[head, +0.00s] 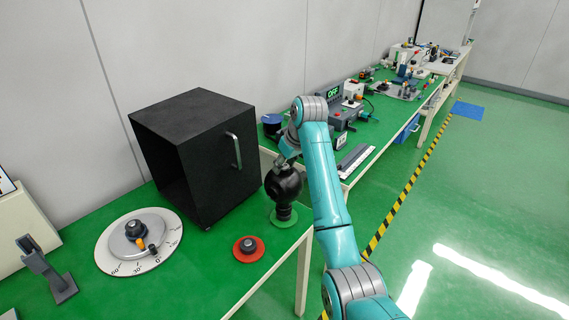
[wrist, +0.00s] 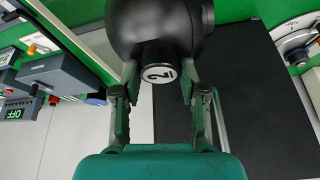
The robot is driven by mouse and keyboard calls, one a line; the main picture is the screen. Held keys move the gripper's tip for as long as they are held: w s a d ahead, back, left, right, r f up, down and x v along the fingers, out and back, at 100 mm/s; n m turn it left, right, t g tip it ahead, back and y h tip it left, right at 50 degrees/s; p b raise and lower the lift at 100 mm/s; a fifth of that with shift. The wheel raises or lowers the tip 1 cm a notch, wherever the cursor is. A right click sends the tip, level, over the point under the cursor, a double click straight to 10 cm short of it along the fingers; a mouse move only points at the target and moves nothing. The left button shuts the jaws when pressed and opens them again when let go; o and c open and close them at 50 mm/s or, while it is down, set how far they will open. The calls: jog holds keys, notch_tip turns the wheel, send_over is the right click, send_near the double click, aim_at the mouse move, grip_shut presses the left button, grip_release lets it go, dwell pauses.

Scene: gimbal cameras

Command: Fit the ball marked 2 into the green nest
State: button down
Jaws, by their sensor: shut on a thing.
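The ball marked 2 (wrist: 150,25) is a dark black sphere, with the "2" on a round end cap facing the wrist camera. My gripper (wrist: 159,78) is shut on it, with one finger on each side of the marked cap. In the head view the black ball (head: 284,184) hangs below my gripper (head: 286,160), over the green nest (head: 283,220). The green nest is a flat disc near the table's front edge. A short dark piece shows between ball and disc; I cannot tell whether ball and nest touch.
A red disc (head: 249,256) with a dark knob-like centre lies to the left. A black open-fronted box (head: 215,160) with a handle stands close behind. A white dial (head: 117,262) is further left. Another bench with devices, including a grey keyboard-like strip (head: 355,160), lies behind.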

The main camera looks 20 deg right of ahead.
jog(key=shift+f, duration=0.6)
jog(key=c, duration=0.5)
grip_release()
jog(key=shift+c, duration=0.2)
jog(key=shift+f, duration=0.1)
jog(key=v, duration=0.7)
jog(key=shift+s+r, duration=0.15)
jog(key=shift+r, duration=0.1)
jog(key=shift+d, duration=0.1)
